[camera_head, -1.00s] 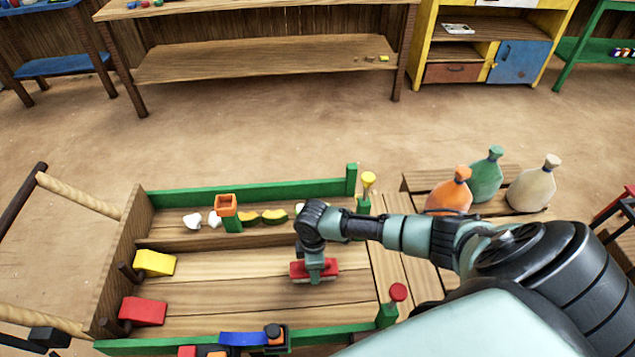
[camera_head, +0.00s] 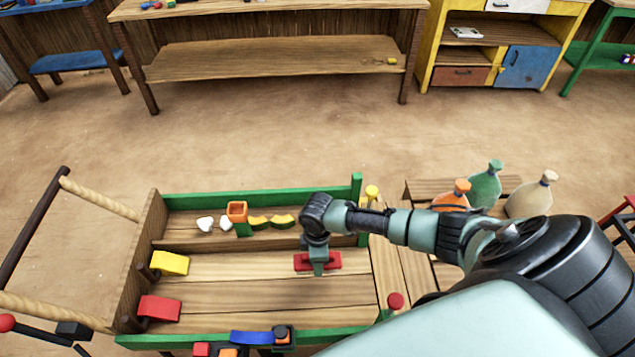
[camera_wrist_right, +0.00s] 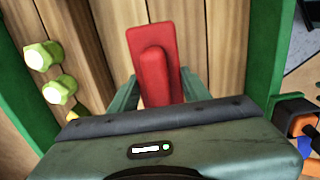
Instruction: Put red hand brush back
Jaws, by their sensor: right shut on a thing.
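The red hand brush (camera_head: 331,261) is in my right gripper (camera_head: 319,268), over the right part of the wooden cart's plank floor. In the right wrist view the red brush (camera_wrist_right: 152,52) sits between the two fingers of the right gripper (camera_wrist_right: 157,92), which are shut on it. I cannot tell whether the brush touches the planks. My left gripper is not clearly in view.
The cart's green rail (camera_head: 270,197) runs along the far side. A yellow block (camera_head: 170,263) and a red block (camera_head: 159,308) lie at the cart's left. Orange, green and cream bottles (camera_head: 531,196) stand on the right. A long wooden table (camera_head: 270,58) stands behind open floor.

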